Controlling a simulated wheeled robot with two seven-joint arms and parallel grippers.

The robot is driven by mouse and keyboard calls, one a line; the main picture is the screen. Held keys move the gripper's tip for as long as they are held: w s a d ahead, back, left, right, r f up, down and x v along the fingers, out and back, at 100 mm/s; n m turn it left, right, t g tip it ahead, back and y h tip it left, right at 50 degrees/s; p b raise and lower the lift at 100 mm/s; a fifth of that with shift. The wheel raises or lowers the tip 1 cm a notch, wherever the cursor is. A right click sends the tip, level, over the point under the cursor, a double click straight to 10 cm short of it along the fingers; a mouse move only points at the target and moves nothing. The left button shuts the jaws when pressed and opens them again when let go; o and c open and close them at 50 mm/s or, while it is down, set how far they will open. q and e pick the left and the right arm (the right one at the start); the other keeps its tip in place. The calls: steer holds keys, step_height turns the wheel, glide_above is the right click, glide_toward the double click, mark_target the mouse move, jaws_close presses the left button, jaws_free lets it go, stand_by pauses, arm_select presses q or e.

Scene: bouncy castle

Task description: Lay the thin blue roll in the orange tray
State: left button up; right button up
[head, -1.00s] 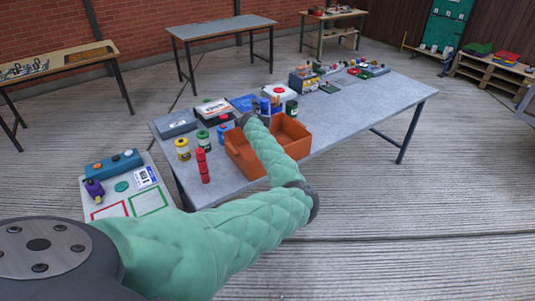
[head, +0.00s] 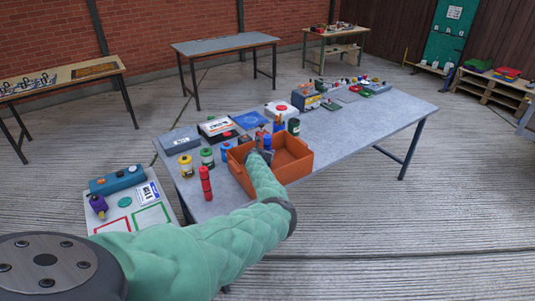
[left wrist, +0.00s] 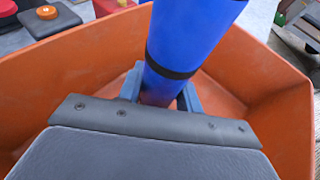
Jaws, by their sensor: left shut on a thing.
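The thin blue roll (left wrist: 190,40) has dark bands and shows large in the left wrist view; its upper end runs out of the picture. My left gripper (head: 263,152) is shut on it, and the roll stands up, slightly tilted, between the fingers (left wrist: 160,92). The orange tray (head: 297,172) is on the grey table, and the gripper is over its left part, inside the line of its walls. The tray's wall (left wrist: 70,70) surrounds the fingers in the left wrist view. I cannot tell whether the roll touches the tray floor. My right gripper is out of view.
A red stacked roll (head: 205,183), a yellow can (head: 186,166) and a green can (head: 207,157) stand left of the tray. A dark green can (head: 293,126) stands behind it. The table's right part (head: 370,125) is mostly clear.

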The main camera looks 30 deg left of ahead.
arm_select(q)
steer(key=shift+f, duration=0.55)
steer(key=shift+f, duration=0.1)
steer(key=o, duration=1)
steer(key=shift+o, duration=0.2)
